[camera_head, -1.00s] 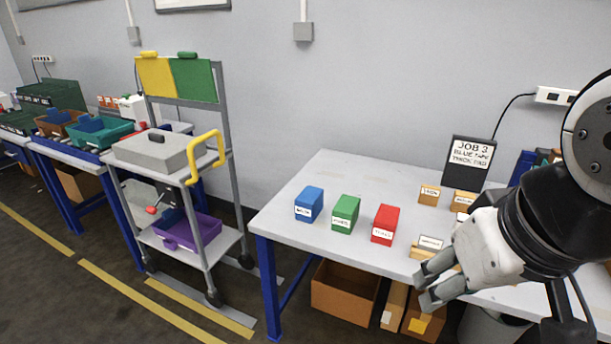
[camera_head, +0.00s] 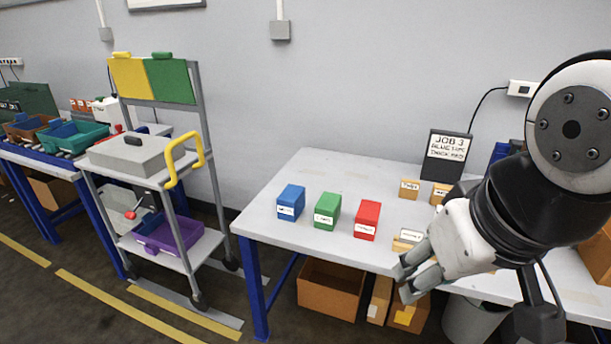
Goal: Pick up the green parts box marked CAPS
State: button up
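The green parts box (camera_head: 328,210) stands upright on the grey table, between a blue box (camera_head: 291,202) on its left and a red box (camera_head: 367,219) on its right. It has a white label on its front; the lettering is too small to read. My gripper (camera_head: 402,283) is at the table's front edge, to the right of and nearer than the green box, apart from it. Its fingers point left and look slightly parted, with nothing seen between them.
Small wooden label blocks (camera_head: 409,188) stand right of the red box, some near my gripper. A black sign (camera_head: 447,156) reading JOB 3 stands at the back. A trolley (camera_head: 150,155) stands left of the table (camera_head: 310,165). Cardboard boxes (camera_head: 331,289) sit below.

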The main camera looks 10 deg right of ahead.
aim_at(327, 211)
jog(key=i+l+z, duration=0.15)
jog(key=i, duration=0.4)
jog(key=i+l+z, duration=0.2)
jog(key=i, duration=0.4)
